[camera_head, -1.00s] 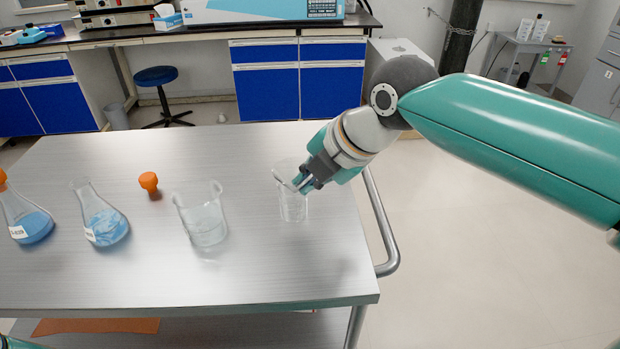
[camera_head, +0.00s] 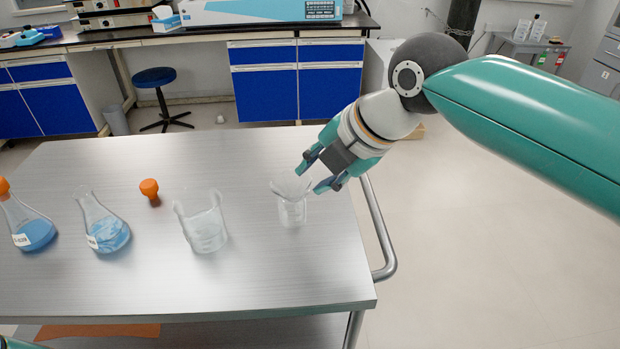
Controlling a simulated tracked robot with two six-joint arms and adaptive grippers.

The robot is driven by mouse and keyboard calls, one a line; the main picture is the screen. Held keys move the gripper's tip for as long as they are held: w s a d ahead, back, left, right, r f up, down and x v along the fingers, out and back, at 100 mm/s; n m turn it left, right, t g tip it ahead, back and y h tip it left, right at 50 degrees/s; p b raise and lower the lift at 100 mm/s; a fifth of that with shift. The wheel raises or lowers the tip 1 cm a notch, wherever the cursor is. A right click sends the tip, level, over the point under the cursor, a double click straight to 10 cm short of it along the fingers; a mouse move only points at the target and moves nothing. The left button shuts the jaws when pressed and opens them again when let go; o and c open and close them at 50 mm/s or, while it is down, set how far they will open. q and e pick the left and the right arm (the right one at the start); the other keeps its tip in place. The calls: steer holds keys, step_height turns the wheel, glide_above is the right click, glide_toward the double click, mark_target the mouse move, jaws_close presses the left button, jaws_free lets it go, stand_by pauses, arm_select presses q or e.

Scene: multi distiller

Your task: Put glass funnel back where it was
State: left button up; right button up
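The glass funnel (camera_head: 290,186) is clear and sits with its wide rim up in the mouth of a small clear glass vessel (camera_head: 292,212), near the right side of the metal table. My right gripper (camera_head: 308,178) is open, with its two fingers spread just above and to the right of the funnel. I see nothing held between them. The funnel's stem is hard to make out through the glass. My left gripper does not show.
A larger clear beaker (camera_head: 204,226) stands left of the funnel. A flask of blue liquid (camera_head: 104,226) and an orange-stoppered flask (camera_head: 30,226) stand further left. A loose orange stopper (camera_head: 150,190) lies behind them. The table's right edge has a metal handle (camera_head: 383,240).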

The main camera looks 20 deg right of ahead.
steer(key=p+v, duration=0.1)
steer(key=v, duration=0.7)
